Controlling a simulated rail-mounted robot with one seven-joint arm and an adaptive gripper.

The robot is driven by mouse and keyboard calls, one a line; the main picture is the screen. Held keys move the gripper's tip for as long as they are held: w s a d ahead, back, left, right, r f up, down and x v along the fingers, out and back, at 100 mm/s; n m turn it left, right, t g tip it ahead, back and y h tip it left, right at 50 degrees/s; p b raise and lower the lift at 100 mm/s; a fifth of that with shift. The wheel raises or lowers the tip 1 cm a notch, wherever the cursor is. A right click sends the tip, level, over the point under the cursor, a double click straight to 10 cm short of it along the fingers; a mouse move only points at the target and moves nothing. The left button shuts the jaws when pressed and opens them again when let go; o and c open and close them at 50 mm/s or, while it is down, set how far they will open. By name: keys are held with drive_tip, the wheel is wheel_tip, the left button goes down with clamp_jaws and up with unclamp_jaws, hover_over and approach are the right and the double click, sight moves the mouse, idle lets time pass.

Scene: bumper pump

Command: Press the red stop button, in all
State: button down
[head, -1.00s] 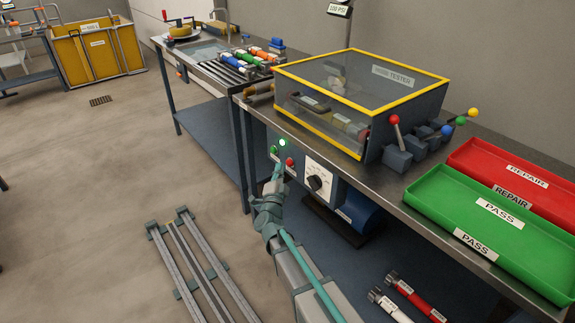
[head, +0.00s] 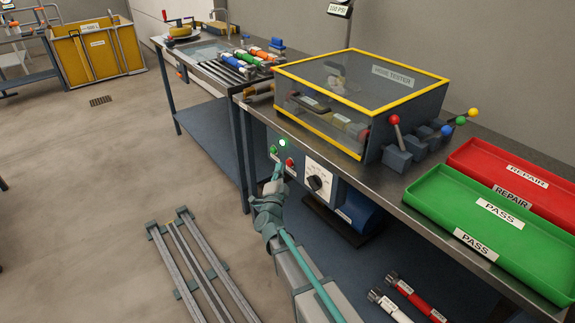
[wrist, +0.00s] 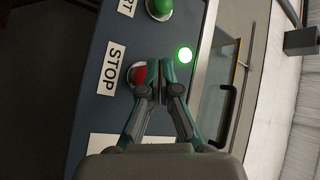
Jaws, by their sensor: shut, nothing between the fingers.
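The red stop button (head: 290,162) is on the panel at the front of the bench, below the hose tester. In the wrist view the red button (wrist: 139,75) shows beside the STOP label (wrist: 112,68), partly covered by a finger. My gripper (head: 279,168) is shut and empty, its tips at the panel just left of the button in the head view. In the wrist view my gripper's fingertips (wrist: 154,68) overlap the button's right side. I cannot tell whether they touch it. The green start button (wrist: 160,8) and a lit green lamp (wrist: 185,55) are nearby.
Green (head: 490,262) and red (head: 535,160) trays lie to the right. Rails (head: 198,262) lie on the floor, left of my arm.

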drive_tip(key=shift+w+d, duration=0.1)
drive_tip(key=shift+w+d, duration=0.15)
drive_tip(key=shift+d, duration=0.1)
drive_tip(key=shift+w+d+b, duration=0.35)
drive_tip(key=shift+d+b, duration=0.05)
drive_tip(key=shift+b, duration=0.05)
idle(1.1)
drive_tip(key=shift+s+a, duration=0.6)
drive_tip(key=shift+a, duration=0.1)
drive_tip(key=s+a, duration=0.1)
drive_tip(key=a, duration=0.1)
drive_tip(key=s+a+p, duration=0.1)
drive_tip(key=s+a, duration=0.1)
idle(0.7)
idle(0.5)
